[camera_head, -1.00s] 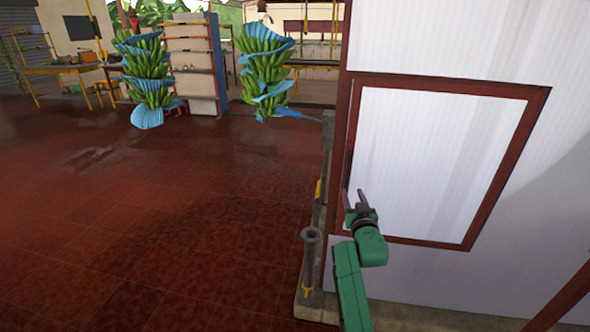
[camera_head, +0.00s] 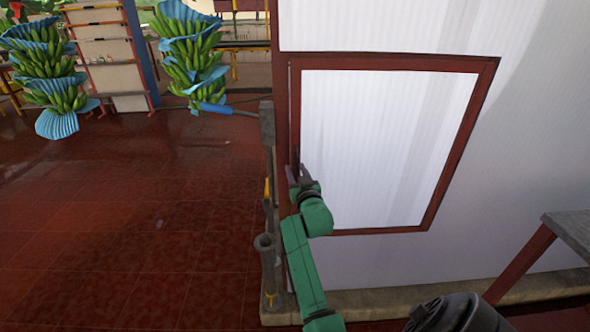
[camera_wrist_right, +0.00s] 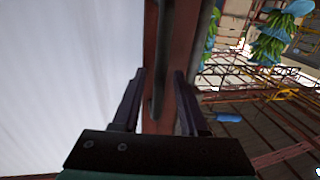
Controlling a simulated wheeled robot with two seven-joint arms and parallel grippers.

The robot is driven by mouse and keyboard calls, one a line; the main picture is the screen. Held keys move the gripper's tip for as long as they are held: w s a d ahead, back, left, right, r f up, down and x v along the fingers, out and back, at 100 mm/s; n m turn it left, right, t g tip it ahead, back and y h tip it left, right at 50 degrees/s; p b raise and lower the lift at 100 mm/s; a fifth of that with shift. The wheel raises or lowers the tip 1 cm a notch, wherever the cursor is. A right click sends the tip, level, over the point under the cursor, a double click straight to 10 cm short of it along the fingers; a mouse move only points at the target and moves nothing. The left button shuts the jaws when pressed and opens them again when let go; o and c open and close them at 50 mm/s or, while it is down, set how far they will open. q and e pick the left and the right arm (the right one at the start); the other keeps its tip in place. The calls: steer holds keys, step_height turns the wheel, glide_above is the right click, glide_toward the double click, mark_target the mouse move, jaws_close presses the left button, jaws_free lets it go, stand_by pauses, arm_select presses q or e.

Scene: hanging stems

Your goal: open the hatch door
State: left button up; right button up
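The hatch door (camera_head: 385,140) is a white ribbed panel with a red-brown frame, set in a white wall. It looks closed in the head view. My right gripper (camera_head: 297,172) is at the left edge of its frame, below mid-height. In the right wrist view my right gripper (camera_wrist_right: 160,88) is open, its two dark fingers apart on either side of the red-brown frame edge (camera_wrist_right: 178,45). A thin dark upright bar, perhaps a handle (camera_wrist_right: 158,75), shows between the fingers. I cannot tell whether a finger touches it. My left gripper is not in view.
A grey post with a pipe (camera_head: 265,243) stands just left of my right arm. Banana bunches (camera_head: 192,55) with blue wraps hang at the back left. A table (camera_head: 570,230) with a red-brown leg is at the right. The tiled floor at left is clear.

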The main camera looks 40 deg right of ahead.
steer(key=c, duration=0.5)
jaws_close()
steer(key=shift+f, duration=0.1)
stand_by(0.6)
